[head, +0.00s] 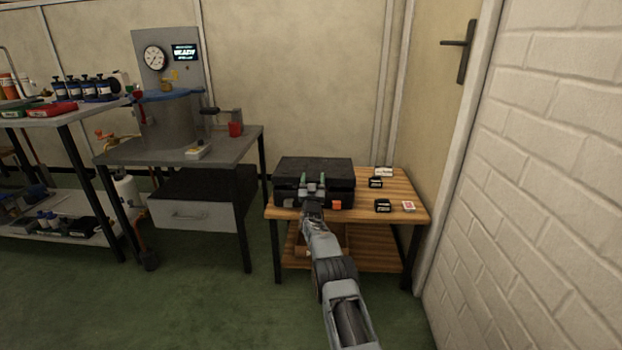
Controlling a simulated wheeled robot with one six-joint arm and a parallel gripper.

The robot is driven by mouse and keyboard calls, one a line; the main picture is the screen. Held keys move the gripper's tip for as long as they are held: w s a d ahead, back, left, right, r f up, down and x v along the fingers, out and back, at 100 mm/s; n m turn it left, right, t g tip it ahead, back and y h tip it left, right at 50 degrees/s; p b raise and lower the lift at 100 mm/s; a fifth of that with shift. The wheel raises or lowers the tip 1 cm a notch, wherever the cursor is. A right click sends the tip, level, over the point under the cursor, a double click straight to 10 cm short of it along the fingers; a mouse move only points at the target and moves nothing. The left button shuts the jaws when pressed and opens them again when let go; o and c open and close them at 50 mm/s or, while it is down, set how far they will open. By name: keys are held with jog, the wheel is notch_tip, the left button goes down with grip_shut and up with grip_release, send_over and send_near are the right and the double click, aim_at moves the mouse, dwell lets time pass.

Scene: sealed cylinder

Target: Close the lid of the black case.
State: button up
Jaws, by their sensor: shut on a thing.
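The black case (334,169) sits on the left part of a small wooden table. Its lid looks down over the body, with the top nearly flat; I cannot tell whether it is fully closed. My arm hides part of the case's lower front.
The wooden table (405,190) holds small black boxes (382,206) and a red-and-white box (408,206) right of the case. A grey workbench (235,147) with a metal cylinder (170,120) stands at left. A white brick wall (550,150) bounds the right. Green floor is free in front.

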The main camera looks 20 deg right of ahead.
jog(key=shift+d+f, duration=0.15)
jog(key=shift+f, duration=0.15)
jog(key=o, duration=1)
jog(key=shift+w+f, duration=0.1)
jog(key=shift+c, duration=0.2)
jog(key=o, duration=0.3)
jog(key=shift+a+p, duration=0.2)
jog(key=shift+p, duration=0.15)
jog(key=s+a+p, duration=0.2)
jog(key=s, duration=0.1)
jog(key=s+a+p, duration=0.2)
jog(key=s, duration=0.2)
jog(key=s+a+p, duration=0.2)
jog(key=s, duration=0.2)
jog(key=shift+s+f, duration=0.2)
jog(key=shift+s, duration=0.05)
jog(key=shift+r+p, duration=0.1)
jog(key=shift+p, duration=0.2)
